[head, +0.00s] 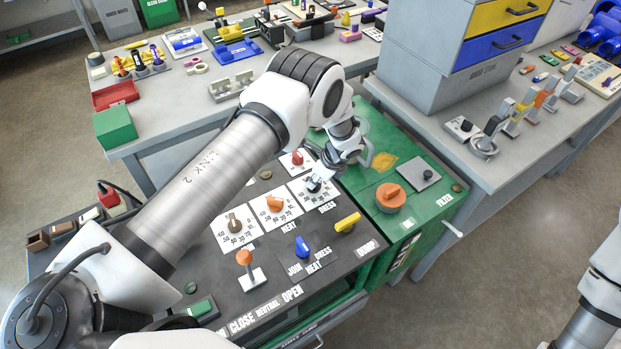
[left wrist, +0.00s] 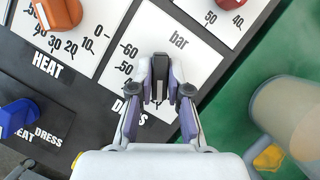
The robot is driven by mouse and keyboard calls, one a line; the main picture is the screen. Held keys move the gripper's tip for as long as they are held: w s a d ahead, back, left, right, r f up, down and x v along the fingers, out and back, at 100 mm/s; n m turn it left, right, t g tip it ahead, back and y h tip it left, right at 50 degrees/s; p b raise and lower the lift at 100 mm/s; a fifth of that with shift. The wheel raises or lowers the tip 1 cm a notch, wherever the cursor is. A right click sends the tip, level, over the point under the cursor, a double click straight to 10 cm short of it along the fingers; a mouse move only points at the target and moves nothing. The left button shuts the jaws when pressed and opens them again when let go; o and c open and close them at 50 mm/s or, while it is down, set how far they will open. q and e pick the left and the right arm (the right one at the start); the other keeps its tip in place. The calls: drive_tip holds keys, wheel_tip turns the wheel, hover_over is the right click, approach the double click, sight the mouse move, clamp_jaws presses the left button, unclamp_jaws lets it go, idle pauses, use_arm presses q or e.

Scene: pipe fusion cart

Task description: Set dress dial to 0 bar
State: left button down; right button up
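The dress dial (head: 314,184) is a dark knob on a white scale plate on the black panel, with DRESS printed below it. In the left wrist view the dark knob (left wrist: 159,82) lies between my fingertips on a plate (left wrist: 197,62) marked "bar". My left gripper (head: 322,178) reaches down onto this dial, and its two fingers (left wrist: 160,90) are closed against both sides of the knob. The fingers cover part of the scale, including its low end, so the pointed value cannot be read. My right arm shows at the right edge, with its gripper out of view.
Close by are the orange heat dial (head: 274,203), a brown dial (head: 235,222), a red dial (head: 297,157), a blue selector (head: 302,246), a yellow handle (head: 347,222) and an orange-topped lever (head: 245,260). A green unit with an orange knob (head: 390,195) stands to the right.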

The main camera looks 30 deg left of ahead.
use_arm(q)
drive_tip(key=shift+s+f, duration=0.1)
drive_tip(key=shift+f, duration=0.1)
drive_tip(key=shift+f+n+b, duration=0.1)
drive_tip(key=shift+n+b, duration=0.2)
drive_tip(key=shift+b, duration=0.35)
drive_tip(key=n+b, duration=0.1)
drive_tip(key=b, duration=0.1)
drive_tip(key=n+g+b, duration=0.1)
drive_tip(key=n+b, duration=0.1)
drive_tip(key=n+g+b, duration=0.1)
drive_tip(key=n+b, duration=0.1)
drive_tip(key=b, duration=0.1)
drive_tip(key=shift+f+h, duration=0.25)
drive_tip(key=shift+h, duration=0.05)
drive_tip(key=n+g+b, duration=0.1)
drive_tip(key=n+b, duration=0.1)
drive_tip(key=n, duration=0.1)
drive_tip(key=shift+r, duration=0.1)
drive_tip(key=shift+r+n+g+h+b, duration=0.15)
drive_tip(key=shift+n+g+h+b, duration=0.5)
drive_tip(key=shift+n, duration=0.85)
drive_tip(key=c, duration=1.1)
unclamp_jaws()
drive_tip(key=shift+a, duration=0.1)
drive_tip(key=shift+w+r, duration=0.1)
drive_tip(key=shift+w, duration=0.1)
drive_tip(key=shift+t, duration=0.25)
